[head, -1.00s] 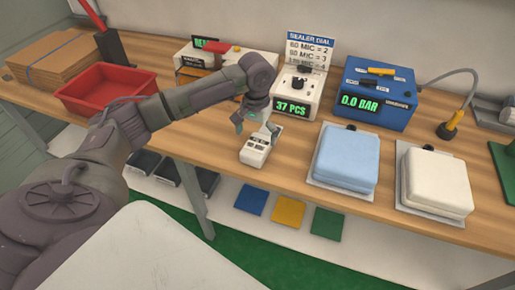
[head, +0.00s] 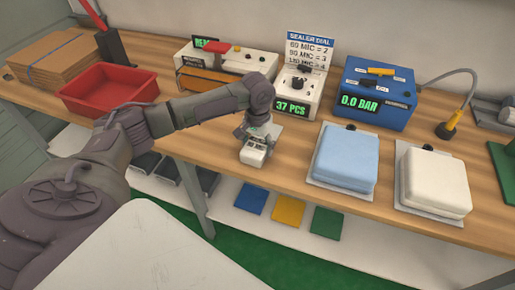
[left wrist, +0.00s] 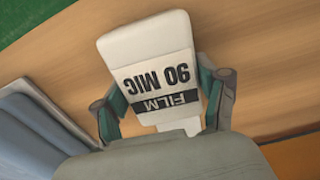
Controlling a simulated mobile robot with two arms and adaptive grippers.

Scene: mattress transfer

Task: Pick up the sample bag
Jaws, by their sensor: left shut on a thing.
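The sample bag (head: 254,155) is a small white packet on the wooden bench, in front of the dial box. In the left wrist view the sample bag (left wrist: 148,50) fills the middle, with "FILM 90 MIC" printed upside down. My left gripper (head: 257,134) is over the bag from behind and shut on it, with one teal-padded finger on each side in the left wrist view (left wrist: 163,96). I cannot tell whether the bag is clear of the bench. My right gripper is not in view.
A blue pad (head: 345,155) and a white pad (head: 435,182) lie to the right. The "37 PCS" dial box (head: 297,92) and a blue "0.0 BAR" unit (head: 380,90) stand behind. A red tray (head: 108,90) is at left. The bench's front edge is close to the bag.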

